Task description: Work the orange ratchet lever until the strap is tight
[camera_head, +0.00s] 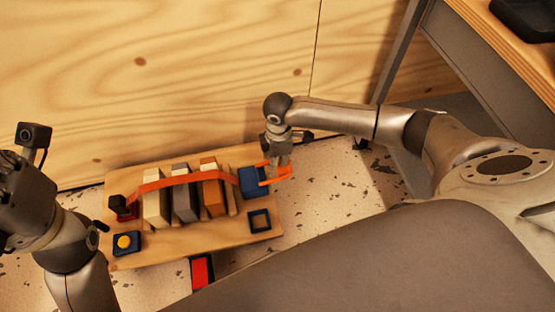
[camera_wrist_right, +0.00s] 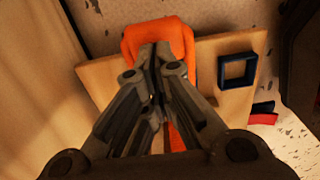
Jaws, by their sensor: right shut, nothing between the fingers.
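The orange ratchet lever (camera_head: 274,175) sticks out to the right of a blue ratchet body (camera_head: 253,182) on a wooden board (camera_head: 200,243). An orange strap (camera_head: 180,180) arches from a dark red anchor at the left, over several upright blocks, to the ratchet. My right gripper (camera_head: 283,166) is shut, fingertips at the lever. In the right wrist view the shut fingers (camera_wrist_right: 157,55) lie in front of the orange lever (camera_wrist_right: 158,35) and hide part of it; I cannot tell whether they touch. My left gripper (camera_head: 12,200) is at the left edge, its fingers not clearly visible.
A yellow button on a dark box (camera_head: 125,242) and an empty dark square frame (camera_head: 260,221) sit on the board. A red and black item (camera_head: 202,272) lies in front. A wooden wall stands behind, and a table (camera_head: 510,45) at the upper right.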

